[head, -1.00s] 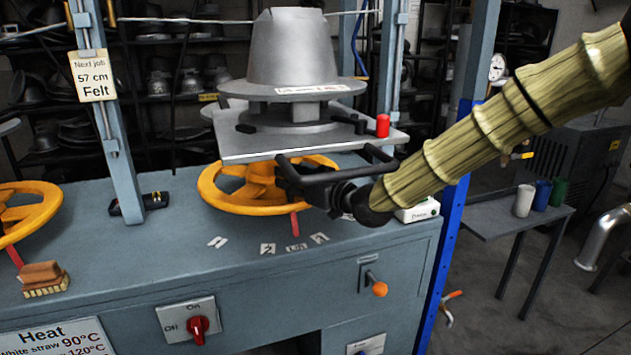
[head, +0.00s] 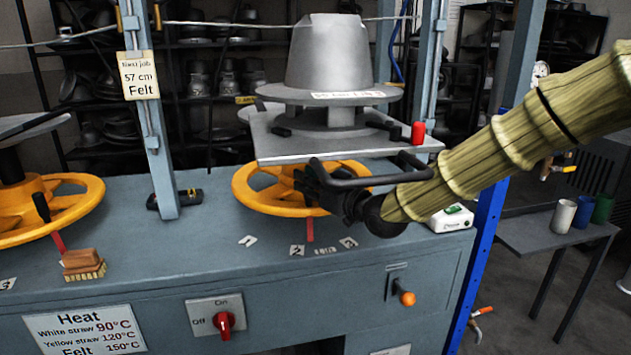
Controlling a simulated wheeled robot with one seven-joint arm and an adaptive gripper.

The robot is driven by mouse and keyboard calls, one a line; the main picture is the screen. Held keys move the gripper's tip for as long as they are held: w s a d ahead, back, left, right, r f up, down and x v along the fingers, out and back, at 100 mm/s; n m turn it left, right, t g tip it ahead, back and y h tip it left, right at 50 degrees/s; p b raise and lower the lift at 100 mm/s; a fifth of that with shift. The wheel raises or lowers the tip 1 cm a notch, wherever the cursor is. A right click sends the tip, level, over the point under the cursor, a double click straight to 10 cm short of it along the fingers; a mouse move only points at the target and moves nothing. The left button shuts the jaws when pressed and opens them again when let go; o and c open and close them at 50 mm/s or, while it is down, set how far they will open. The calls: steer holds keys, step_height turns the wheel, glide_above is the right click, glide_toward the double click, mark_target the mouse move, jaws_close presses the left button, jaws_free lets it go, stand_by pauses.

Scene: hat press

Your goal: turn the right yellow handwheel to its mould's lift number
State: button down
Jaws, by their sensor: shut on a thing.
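The right yellow handwheel (head: 258,192) sits on the grey-blue press bench under a metal plate (head: 345,157). A red pointer (head: 310,229) hangs from the wheel's front, between the "2" tag (head: 297,250) and the "Lift" tag (head: 325,251). Other number tags lie at left (head: 248,240) and right (head: 348,242), hard to read. The grey mould (head: 328,60) stands on the plate. Its label (head: 347,95) is blurred and seems to end in 3.
The left yellow handwheel (head: 75,225) and a brush (head: 83,265) are at left. A white box (head: 450,218) is right of my wrist. A blue-grey post (head: 148,120) rises left of the wheel.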

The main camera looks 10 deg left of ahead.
steer(key=c, duration=1.3)
jaws_free()
steer(key=shift+s, duration=0.1)
steer(key=shift+s+d, duration=0.1)
steer(key=shift+d, duration=0.05)
steer(key=v, duration=1.1)
steer(key=shift+s+d, duration=0.2)
steer(key=shift+d, duration=0.1)
